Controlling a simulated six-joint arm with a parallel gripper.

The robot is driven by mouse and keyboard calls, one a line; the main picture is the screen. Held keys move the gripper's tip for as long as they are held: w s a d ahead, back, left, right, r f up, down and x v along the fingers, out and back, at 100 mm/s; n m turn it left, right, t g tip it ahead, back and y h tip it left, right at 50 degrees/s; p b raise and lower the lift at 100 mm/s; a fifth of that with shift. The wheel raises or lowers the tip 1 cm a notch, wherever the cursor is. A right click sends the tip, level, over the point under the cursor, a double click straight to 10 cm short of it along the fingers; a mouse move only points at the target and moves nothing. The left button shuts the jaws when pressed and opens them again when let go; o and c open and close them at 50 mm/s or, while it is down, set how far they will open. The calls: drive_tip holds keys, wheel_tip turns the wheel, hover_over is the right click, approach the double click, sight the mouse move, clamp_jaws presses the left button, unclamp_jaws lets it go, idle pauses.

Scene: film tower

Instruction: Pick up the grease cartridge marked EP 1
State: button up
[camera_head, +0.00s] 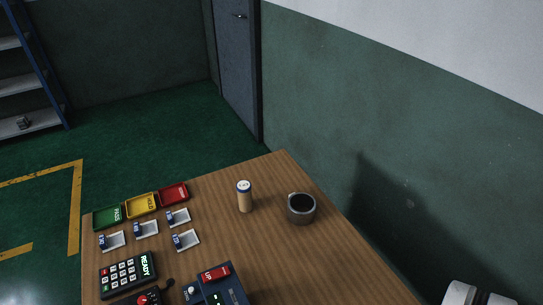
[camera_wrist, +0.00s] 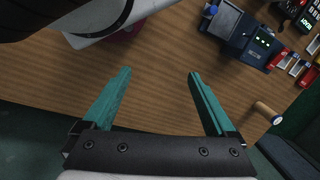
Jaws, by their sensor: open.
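A tan cylinder with a blue-and-white top (camera_head: 244,197), likely the grease cartridge, stands upright on the wooden table (camera_head: 262,249), left of a grey mug. Its marking is too small to read. In the wrist view a tan cylinder (camera_wrist: 267,111) shows at the right, beyond the right finger. My gripper (camera_wrist: 160,73) is open, with its two teal fingers apart and nothing between them but bare table behind.
The dark mug (camera_head: 301,214) stands close to the cylinder's right. Green (camera_head: 108,217), yellow (camera_head: 142,205) and red (camera_head: 173,194) trays lie at the left, near several small white holders. A keypad (camera_head: 127,275) and a blue device (camera_head: 222,289) are at the front.

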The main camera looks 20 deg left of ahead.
drive_tip(key=w+a+f+n+t, duration=0.3)
drive_tip(key=w, duration=0.7)
drive_tip(key=w+a+f+n+t, duration=0.2)
drive_tip(key=w+a, duration=0.1)
drive_tip(key=w, duration=0.6)
drive_tip(key=w+a+f+n+t, duration=0.3)
drive_tip(key=w, duration=0.7)
drive_tip(key=n+t+y, duration=0.2)
drive_tip(key=n+y, duration=0.4)
drive_tip(key=y, duration=0.1)
approach(241, 190)
wheel_tip(241, 190, down, 4)
drive_tip(key=d, duration=0.2)
drive_tip(key=x, duration=0.5)
drive_tip(key=r+x, duration=0.1)
drive_tip(key=x, duration=0.9)
drive_tip(key=shift+w+a, duration=0.25)
drive_tip(key=shift+a, duration=0.2)
drive_tip(key=shift+r, duration=0.1)
clamp_jaws()
